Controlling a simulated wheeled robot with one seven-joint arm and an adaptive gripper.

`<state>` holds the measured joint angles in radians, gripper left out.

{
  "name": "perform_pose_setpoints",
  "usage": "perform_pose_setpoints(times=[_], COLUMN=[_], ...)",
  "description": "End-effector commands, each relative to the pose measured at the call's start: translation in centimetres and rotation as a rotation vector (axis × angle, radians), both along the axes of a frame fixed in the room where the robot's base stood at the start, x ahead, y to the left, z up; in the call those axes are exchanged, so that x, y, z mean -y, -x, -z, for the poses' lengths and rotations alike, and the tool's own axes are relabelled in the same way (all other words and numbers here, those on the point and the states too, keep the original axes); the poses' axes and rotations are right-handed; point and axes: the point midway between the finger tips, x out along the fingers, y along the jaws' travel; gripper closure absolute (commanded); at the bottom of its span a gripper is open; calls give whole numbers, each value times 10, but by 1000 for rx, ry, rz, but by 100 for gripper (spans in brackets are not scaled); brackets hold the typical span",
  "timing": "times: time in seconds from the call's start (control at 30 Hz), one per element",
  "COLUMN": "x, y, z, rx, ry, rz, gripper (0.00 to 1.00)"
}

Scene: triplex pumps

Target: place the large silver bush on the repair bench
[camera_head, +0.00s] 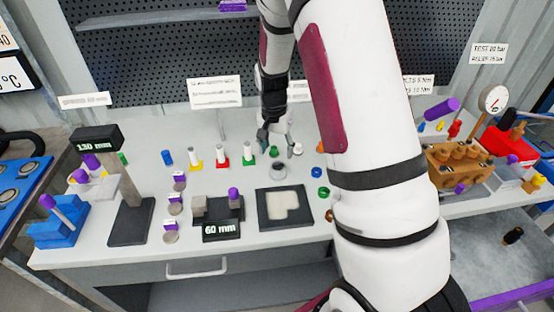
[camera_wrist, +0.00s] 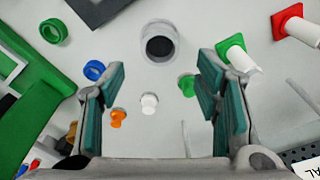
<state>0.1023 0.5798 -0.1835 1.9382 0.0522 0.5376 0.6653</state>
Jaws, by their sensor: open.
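The large silver bush (camera_head: 278,170) is a short, thick ring with a dark bore. It stands upright on the light grey repair bench (camera_head: 300,235), just behind a dark square plate. In the wrist view the silver bush (camera_wrist: 159,42) lies ahead of the fingertips, centred between them and apart from both. My gripper (camera_head: 275,144) is above and slightly behind the bush. In the wrist view my gripper (camera_wrist: 162,72) has its two teal-padded fingers spread with nothing between them.
The dark square plate (camera_head: 264,220) has a pale inset. Green and blue rings (camera_head: 321,191) lie right of it. White cylinders on coloured bases (camera_head: 221,155) stand left of my gripper. A small white plug (camera_wrist: 149,104) and an orange one (camera_wrist: 118,118) are near the fingers.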

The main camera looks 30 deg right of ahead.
Motion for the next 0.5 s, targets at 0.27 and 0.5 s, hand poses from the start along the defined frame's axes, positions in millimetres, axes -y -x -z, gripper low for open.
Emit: perform_pose_setpoints(times=[0.27, 0.5], x=[-4, -26], y=[2, 20], z=[-31, -86], rx=[1, 47], ry=[-1, -14], rz=[-2, -104], gripper=[43, 43])
